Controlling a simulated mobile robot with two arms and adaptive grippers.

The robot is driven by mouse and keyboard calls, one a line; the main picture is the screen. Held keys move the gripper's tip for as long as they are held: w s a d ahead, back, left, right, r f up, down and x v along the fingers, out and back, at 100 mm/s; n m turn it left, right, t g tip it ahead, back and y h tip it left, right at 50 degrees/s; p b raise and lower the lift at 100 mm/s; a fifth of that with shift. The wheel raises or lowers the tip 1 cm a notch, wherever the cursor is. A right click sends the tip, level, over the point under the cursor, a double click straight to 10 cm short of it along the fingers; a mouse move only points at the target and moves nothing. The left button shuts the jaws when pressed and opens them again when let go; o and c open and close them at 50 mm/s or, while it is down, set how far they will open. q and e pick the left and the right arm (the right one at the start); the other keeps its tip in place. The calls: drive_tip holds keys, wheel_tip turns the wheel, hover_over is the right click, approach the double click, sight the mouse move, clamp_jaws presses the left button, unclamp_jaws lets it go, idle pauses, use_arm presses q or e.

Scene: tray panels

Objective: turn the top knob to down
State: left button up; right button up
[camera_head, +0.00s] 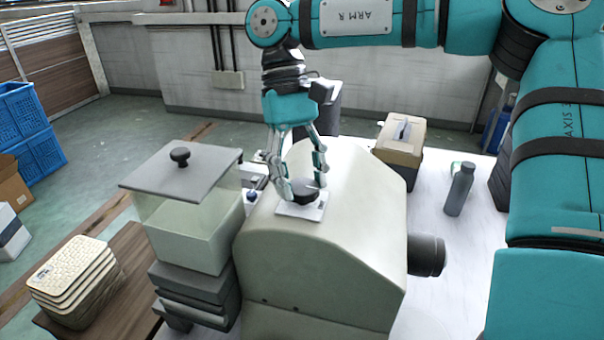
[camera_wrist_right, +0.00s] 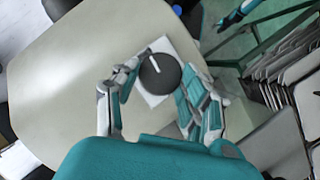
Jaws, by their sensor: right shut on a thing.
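The top knob (camera_head: 305,190) is a round black dial on a white square plate (camera_head: 290,209), set on top of a cream rounded housing (camera_head: 320,265). My right gripper (camera_head: 302,182) comes down from above with its fingers shut on the knob, one on each side. In the right wrist view the knob (camera_wrist_right: 162,76) sits between the fingers of my right gripper (camera_wrist_right: 165,85). A short white pointer line on it runs from near its middle to its upper-left rim. The fingers hide part of the plate. My left gripper is not seen clearly in either view.
A clear bin with a grey lid (camera_head: 190,172) stands left of the housing. A black side knob (camera_head: 427,255) sticks out on its right. A grey bottle (camera_head: 459,190) and a tan box (camera_head: 401,140) stand on the white table. Stacked cream trays (camera_head: 75,278) lie at lower left.

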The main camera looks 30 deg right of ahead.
drive_tip(key=shift+n+h, duration=0.3)
drive_tip(key=shift+n, duration=0.4)
drive_tip(key=o, duration=1.2)
drive_tip(key=v, duration=0.7)
drive_tip(key=shift+w+r, duration=0.1)
drive_tip(key=shift+r, duration=0.15)
drive_tip(key=shift+f, duration=0.1)
